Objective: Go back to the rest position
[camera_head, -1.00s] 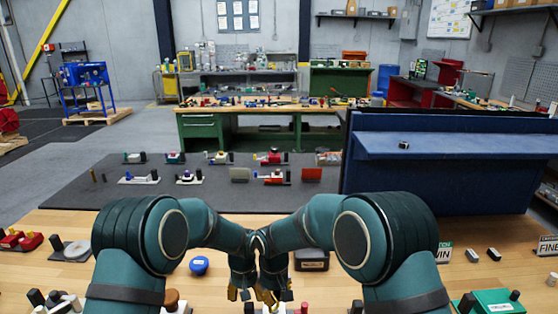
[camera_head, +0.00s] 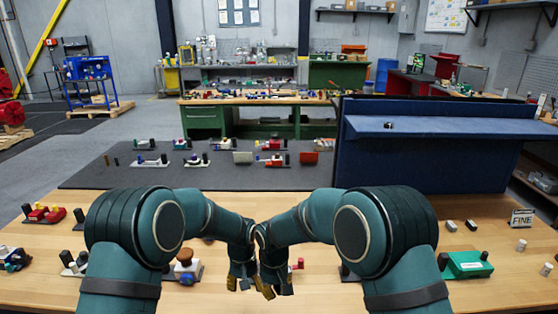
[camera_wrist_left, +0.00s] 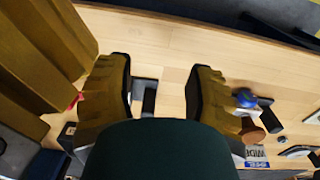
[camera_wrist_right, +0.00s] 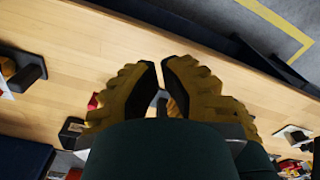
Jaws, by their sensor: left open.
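My left gripper (camera_head: 241,278) and right gripper (camera_head: 275,285) hang close together over the wooden workbench (camera_head: 330,295), in the middle of the head view. In the left wrist view the left gripper (camera_wrist_left: 160,85) has its two yellow fingers wide apart, with nothing held between them. In the right wrist view the right gripper (camera_wrist_right: 160,72) has its fingertips almost together, with only a narrow gap and nothing seen held. A large yellow finger of the other gripper fills the left of the left wrist view. Both forearms point inward and hide part of the bench.
A brown-topped knob device (camera_head: 184,257) stands left of the grippers, and a green box (camera_head: 467,264) lies at right. Red parts (camera_head: 45,213) sit at far left. A FINE sign (camera_head: 521,217) stands at right. A blue panelled shelf (camera_head: 430,155) rises behind the bench.

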